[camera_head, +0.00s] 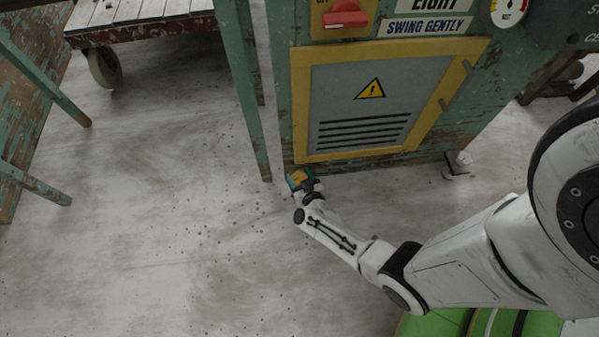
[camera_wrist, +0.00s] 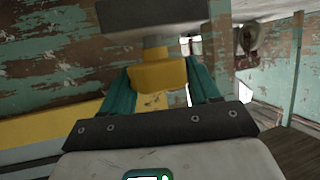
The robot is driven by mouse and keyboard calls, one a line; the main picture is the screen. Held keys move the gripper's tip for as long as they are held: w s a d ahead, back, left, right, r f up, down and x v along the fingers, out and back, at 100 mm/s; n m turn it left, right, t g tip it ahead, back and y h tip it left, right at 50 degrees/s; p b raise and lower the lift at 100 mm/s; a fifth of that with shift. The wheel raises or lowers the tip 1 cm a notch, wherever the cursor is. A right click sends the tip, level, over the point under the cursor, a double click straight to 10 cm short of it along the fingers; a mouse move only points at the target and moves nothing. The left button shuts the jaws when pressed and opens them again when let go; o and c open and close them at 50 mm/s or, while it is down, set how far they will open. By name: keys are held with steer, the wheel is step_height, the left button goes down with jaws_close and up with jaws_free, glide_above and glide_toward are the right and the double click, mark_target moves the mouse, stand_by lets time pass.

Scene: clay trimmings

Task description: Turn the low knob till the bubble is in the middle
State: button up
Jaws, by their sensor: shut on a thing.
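My gripper (camera_head: 301,180) is at the lower front left corner of the green cabinet (camera_head: 275,100), close to the floor. Its teal fingers stand on both sides of a yellow knob (camera_wrist: 158,75) in the wrist view, and the gripper is shut on it. A short grey stem (camera_wrist: 155,53) joins the knob to a dark grey block (camera_wrist: 150,14). The knob also shows as a small orange-yellow patch in the head view (camera_head: 298,176). I cannot make out a bubble in either view.
The cabinet front has a yellow-framed panel (camera_head: 370,95) with a warning sign and a red switch (camera_head: 345,19) above. A white foot (camera_head: 457,166) stands at its right corner. A wheeled cart (camera_head: 140,22) is at the back left. The floor at left is open.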

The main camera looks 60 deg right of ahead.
steer(key=shift+m+g+h+p, duration=0.4)
steer(key=shift+m+g+h, duration=0.4)
steer(key=shift+m+h, duration=0.3)
steer(key=m+g+h+b, duration=0.1)
steer(key=m+g+h, duration=0.1)
steer(key=m+g, duration=0.1)
steer(key=shift+w+a+f, duration=0.1)
steer(key=shift+f, duration=0.05)
steer(key=m+g+h+b, duration=0.1)
steer(key=m+g+b, duration=0.2)
steer(key=m+g, duration=0.1)
steer(key=shift+m+g, duration=0.3)
steer(key=shift+g, duration=0.3)
steer(key=shift+m+g+b, duration=0.55)
steer(key=shift+m+g, duration=0.45)
steer(key=shift+g, duration=0.2)
steer(key=o, duration=1)
steer(key=shift+c, duration=0.2)
